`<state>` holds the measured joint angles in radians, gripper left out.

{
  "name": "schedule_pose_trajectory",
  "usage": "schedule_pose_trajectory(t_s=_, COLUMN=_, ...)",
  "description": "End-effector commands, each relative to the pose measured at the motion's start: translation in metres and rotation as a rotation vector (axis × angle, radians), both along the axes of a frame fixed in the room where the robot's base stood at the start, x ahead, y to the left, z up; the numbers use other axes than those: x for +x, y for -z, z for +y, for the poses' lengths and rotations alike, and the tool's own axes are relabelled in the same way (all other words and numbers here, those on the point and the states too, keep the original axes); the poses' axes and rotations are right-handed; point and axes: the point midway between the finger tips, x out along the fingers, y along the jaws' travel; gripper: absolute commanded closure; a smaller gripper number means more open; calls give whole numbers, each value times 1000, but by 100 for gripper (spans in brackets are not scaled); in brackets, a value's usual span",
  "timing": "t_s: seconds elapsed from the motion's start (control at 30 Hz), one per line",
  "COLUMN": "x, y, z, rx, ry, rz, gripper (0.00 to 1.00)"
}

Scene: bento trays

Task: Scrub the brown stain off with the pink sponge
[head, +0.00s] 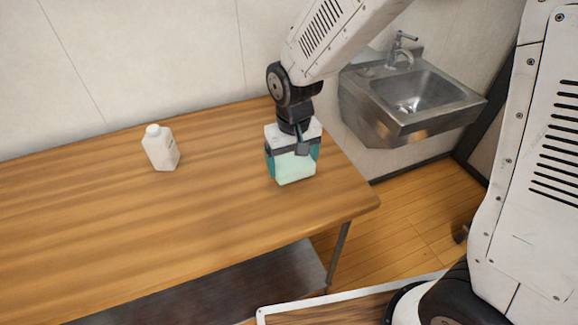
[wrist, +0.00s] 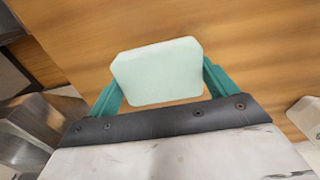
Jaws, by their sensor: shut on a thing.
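My gripper (head: 292,158) points down over the right end of the wooden table (head: 90,215). Its teal fingers are shut on a pale mint-green block (head: 296,170) that looks like a sponge. The block also shows in the wrist view (wrist: 158,72), between the two fingers. I see no pink sponge in either view. The block is at or just above the tabletop; I cannot tell whether it touches. No brown stain shows on the visible tabletop; the patch under and behind the block is hidden.
A white capped bottle (head: 161,149) stands upright on the table, left of my gripper. A steel sink (head: 372,118) hangs on the wall beyond the table's right end.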

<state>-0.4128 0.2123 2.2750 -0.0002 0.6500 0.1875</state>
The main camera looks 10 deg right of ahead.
Motion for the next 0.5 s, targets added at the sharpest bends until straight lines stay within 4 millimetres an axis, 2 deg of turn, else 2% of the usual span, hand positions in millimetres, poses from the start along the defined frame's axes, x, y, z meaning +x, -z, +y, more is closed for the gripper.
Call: schedule_pose_trajectory(t_s=0.5, x=0, y=-46, z=-4, rx=-1, ry=6, rz=3, gripper=40)
